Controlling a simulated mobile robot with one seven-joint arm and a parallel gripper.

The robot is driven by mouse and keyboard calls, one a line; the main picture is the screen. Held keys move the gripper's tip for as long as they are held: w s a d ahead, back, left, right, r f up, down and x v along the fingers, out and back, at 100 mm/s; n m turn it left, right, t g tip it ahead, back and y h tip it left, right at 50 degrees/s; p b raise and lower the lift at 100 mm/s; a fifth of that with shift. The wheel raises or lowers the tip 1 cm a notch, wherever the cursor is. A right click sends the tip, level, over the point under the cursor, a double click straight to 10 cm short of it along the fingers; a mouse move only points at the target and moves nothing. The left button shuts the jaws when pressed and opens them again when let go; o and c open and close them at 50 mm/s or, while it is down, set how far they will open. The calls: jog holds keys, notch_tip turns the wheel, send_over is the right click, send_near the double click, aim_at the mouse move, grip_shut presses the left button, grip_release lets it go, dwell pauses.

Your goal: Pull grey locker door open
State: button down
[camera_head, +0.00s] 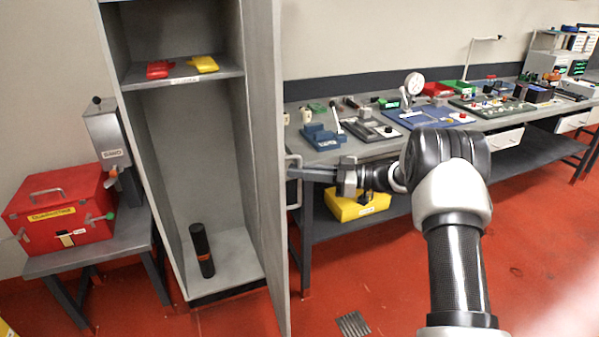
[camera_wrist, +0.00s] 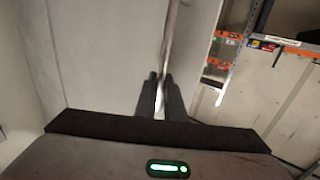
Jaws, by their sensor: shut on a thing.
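The grey locker (camera_head: 178,140) stands at the left of the head view with its inside in plain view. Its grey door (camera_head: 264,130) stands wide open, swung out toward me on the right side of the locker. My gripper (camera_head: 298,172) is at the outer face of the door, shut on the door's bar handle (camera_head: 293,190). In the wrist view the two dark fingers (camera_wrist: 161,98) close around the upright handle bar (camera_wrist: 171,40), with the pale door (camera_wrist: 100,55) behind. The fingertips are small in the head view.
Inside the locker are a red item (camera_head: 159,69) and a yellow item (camera_head: 204,64) on the shelf, and a black cylinder (camera_head: 202,250) at the bottom. A red box (camera_head: 60,205) sits on a side table at left. A cluttered workbench (camera_head: 400,145) stands behind my arm.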

jog(key=shift+w, duration=0.1)
jog(key=c, duration=1.8)
grip_release()
jog(key=shift+c, duration=0.2)
jog(key=s+d, duration=0.2)
jog(key=d, duration=1.5)
jog(key=shift+s+p, duration=0.35)
jog(key=shift+d, duration=0.1)
